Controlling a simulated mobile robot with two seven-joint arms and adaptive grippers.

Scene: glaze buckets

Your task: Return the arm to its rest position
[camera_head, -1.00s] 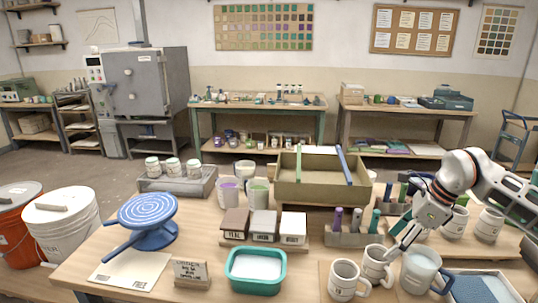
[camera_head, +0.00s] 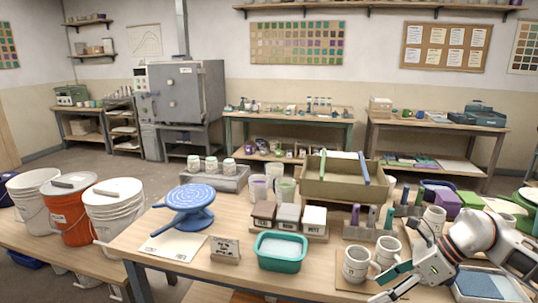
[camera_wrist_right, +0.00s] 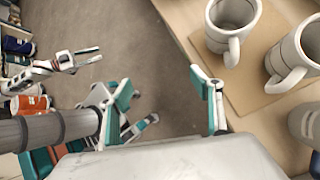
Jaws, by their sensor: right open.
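My right arm comes in from the right in the head view. Its gripper (camera_head: 388,284) is open and empty, low at the table's front edge, beside two speckled mugs, one in front (camera_head: 356,264) and one behind (camera_head: 387,250). In the right wrist view the open fingers (camera_wrist_right: 164,88) have only floor between them. The mugs, one upper (camera_wrist_right: 232,24) and one at the right (camera_wrist_right: 294,56), stand upright on a board, apart from the fingers. My left gripper is outside the head view; a white and teal gripper (camera_wrist_right: 68,60) at the left of the wrist view appears to be it, too small to judge.
The wooden table (camera_head: 150,262) holds a blue banding wheel (camera_head: 187,205), a teal tub (camera_head: 281,251), glaze boxes (camera_head: 288,216) and an olive crate (camera_head: 340,186). Buckets, one orange (camera_head: 66,213), stand at the left. In the wrist view, floor (camera_wrist_right: 140,40) lies open left of the table edge.

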